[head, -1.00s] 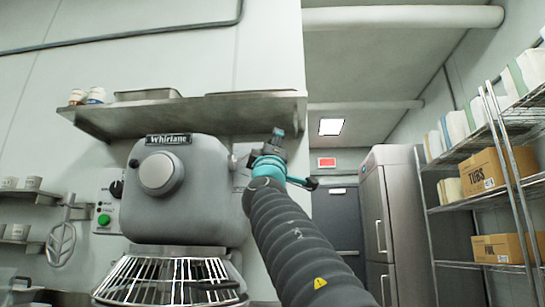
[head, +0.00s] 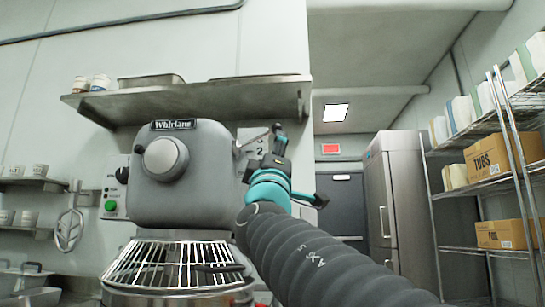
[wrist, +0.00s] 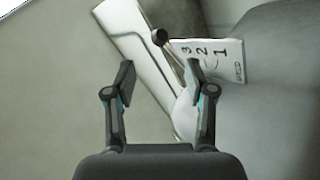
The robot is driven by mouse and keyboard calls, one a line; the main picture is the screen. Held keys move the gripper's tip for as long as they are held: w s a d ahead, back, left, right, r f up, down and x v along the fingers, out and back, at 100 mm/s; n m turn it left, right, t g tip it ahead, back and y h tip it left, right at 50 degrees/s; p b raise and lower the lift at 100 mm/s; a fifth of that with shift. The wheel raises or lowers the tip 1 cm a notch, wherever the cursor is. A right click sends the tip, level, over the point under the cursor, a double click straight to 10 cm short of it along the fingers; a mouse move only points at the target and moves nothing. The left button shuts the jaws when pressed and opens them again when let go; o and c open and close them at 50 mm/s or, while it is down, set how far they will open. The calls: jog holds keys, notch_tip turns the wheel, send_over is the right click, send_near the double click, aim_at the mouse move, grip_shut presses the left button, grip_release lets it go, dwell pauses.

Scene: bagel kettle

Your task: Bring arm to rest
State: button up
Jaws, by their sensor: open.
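My gripper (wrist: 159,82) is open and empty in the wrist view, its two fingers apart. In the head view my arm reaches up from the bottom right, and my gripper (head: 275,138) is in front of the right side of the grey Whirlane mixer (head: 200,190). The gripper hides part of the speed plate there. I cannot tell whether the gripper touches the lever.
A steel wall shelf (head: 220,100) hangs above the mixer. A wire bowl guard (head: 170,265) is below the mixer head. To the right stand a steel fridge (head: 395,200) and a wire rack with cardboard boxes (head: 490,157). The aisle by the grey door (head: 345,200) looks clear.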

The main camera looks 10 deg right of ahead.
jog(key=shift+s+a+f, duration=0.1)
jog(key=shift+s+f, duration=0.3)
dwell(0.4)
jog(key=w+d+f+m+g+h, duration=0.1)
jog(key=w+d+f+g, duration=0.15)
jog(key=f, duration=0.35)
jog(key=w+d+f+m+g+h, duration=0.1)
jog(key=f+g, duration=0.2)
jog(key=f, duration=0.3)
jog(key=w+d+f+m+g, duration=0.1)
jog(key=d+f+g, duration=0.1)
jog(key=f, duration=0.4)
jog(key=s+d+f+m+g+y, duration=0.1)
jog(key=s+d+f+g, duration=0.15)
jog(key=f, duration=0.65)
jog(key=s+d+f+m+g+y, duration=0.1)
jog(key=f+g, duration=0.3)
jog(key=f, duration=0.4)
jog(key=s+a+f+m+g+y+p, duration=0.1)
jog(key=s+f+m+g+y, duration=0.1)
jog(key=s+f, duration=0.9)
jog(key=s+a+f+m+g+y+p, duration=0.2)
jog(key=s+f+m+g+y, duration=0.1)
jog(key=s+f, duration=0.9)
jog(key=shift+s+a+f+g+y, duration=0.3)
jog(key=shift+f+g+y, duration=0.4)
jog(key=shift+f+y, duration=0.25)
